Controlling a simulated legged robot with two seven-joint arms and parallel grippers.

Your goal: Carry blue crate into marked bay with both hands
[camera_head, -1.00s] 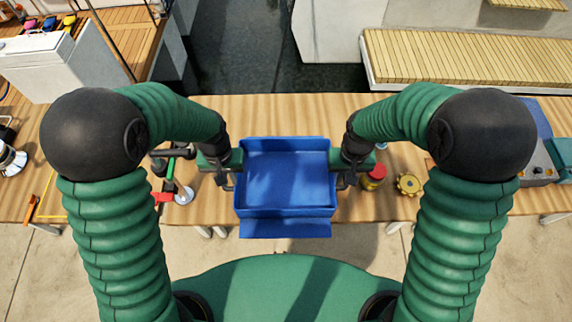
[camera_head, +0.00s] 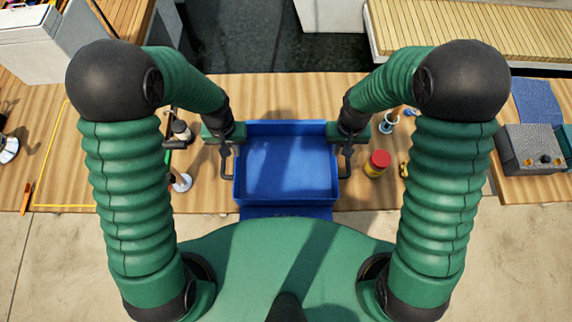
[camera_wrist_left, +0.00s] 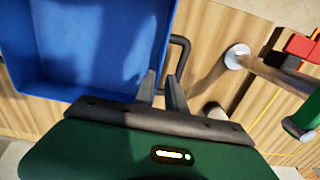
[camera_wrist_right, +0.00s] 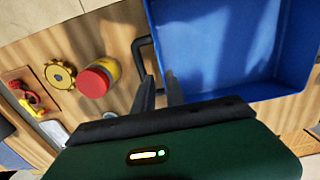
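The blue crate (camera_head: 286,165) is in front of me in the head view, level and empty, over the front part of the wooden table. Whether its base touches the table cannot be told. My left gripper (camera_head: 229,146) is at its left handle (camera_wrist_left: 186,50), and the left wrist view shows the fingers closed about that handle. My right gripper (camera_head: 346,147) is at its right handle (camera_wrist_right: 137,55), with the fingers likewise about it. The finger tips partly hide both handles. A yellow outlined bay (camera_head: 65,150) lies on the table to the left, partly hidden by my left arm.
A red-lidded jar (camera_head: 377,163) stands just right of the crate. A dark bottle (camera_head: 180,131) and a metal-based item (camera_head: 181,182) stand to its left, between crate and bay. A grey box (camera_head: 530,150) is far right.

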